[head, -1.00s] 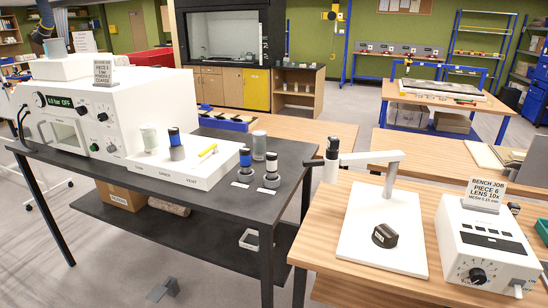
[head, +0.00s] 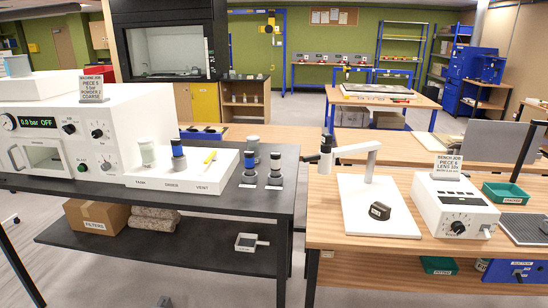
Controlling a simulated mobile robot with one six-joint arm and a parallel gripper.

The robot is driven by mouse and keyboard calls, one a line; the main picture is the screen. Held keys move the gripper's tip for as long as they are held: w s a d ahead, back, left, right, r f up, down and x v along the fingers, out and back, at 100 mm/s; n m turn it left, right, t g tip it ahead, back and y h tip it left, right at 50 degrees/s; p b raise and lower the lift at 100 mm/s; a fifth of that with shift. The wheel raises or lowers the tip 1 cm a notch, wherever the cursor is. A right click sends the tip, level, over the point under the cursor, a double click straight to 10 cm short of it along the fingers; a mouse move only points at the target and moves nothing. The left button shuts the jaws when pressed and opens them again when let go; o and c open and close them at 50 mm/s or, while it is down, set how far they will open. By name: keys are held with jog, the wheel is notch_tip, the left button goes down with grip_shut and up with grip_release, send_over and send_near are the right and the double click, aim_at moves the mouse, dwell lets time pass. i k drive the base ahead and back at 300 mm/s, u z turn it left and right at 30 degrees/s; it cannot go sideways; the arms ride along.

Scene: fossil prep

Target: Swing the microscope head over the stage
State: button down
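The microscope stands on the wooden bench at the right in the head view. Its black-and-white head (head: 326,152) hangs at the left end of a white swing arm (head: 350,149), out past the left edge of the white base plate. The arm joins the top of a white post (head: 371,164) at the back of the plate. The stage (head: 388,222) is the white base plate, and a small dark block (head: 380,211) sits on it. The head is not above this block. My gripper is not in view.
A white control box (head: 455,205) with a job sign (head: 447,167) stands right of the stage. A green tray (head: 505,193) lies farther right. The dark bench (head: 200,205) at left holds a white blasting machine (head: 130,120) and several jars. A gap separates the benches.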

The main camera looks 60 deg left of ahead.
aim_at(324, 156)
jog(key=z, duration=0.1)
jog(key=k, duration=0.6)
jog(key=u, duration=2.55)
jog(key=i, duration=0.65)
jog(key=z, duration=0.05)
